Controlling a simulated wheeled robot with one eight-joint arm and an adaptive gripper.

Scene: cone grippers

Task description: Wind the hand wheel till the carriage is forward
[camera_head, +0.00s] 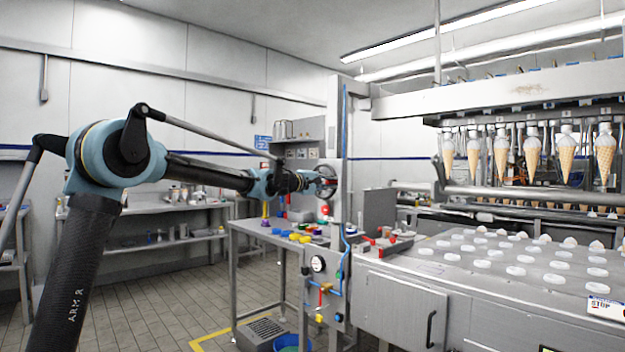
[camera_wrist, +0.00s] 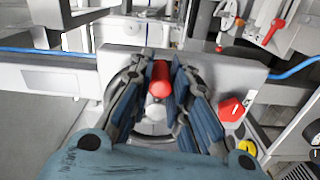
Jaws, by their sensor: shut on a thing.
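The hand wheel (camera_head: 325,181) is mounted on the tall grey post, partly hidden behind my gripper (camera_head: 322,182). In the wrist view, the wheel's red handle knob (camera_wrist: 160,79) stands between the blue-padded fingers of my gripper (camera_wrist: 160,85). My gripper is shut on this red knob. Part of the wheel's grey rim shows around and below the fingers. The carriage (camera_head: 535,150) appears to be the overhead row of grippers at the right, holding several ice cream cones. How far forward it stands is hard to tell.
A red button (camera_wrist: 231,109) sits beside the wheel on the panel. A side table (camera_head: 262,231) with small coloured parts stands left of the post. White discs cover the machine's flat top (camera_head: 440,279). Open tiled floor (camera_head: 165,300) lies at left.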

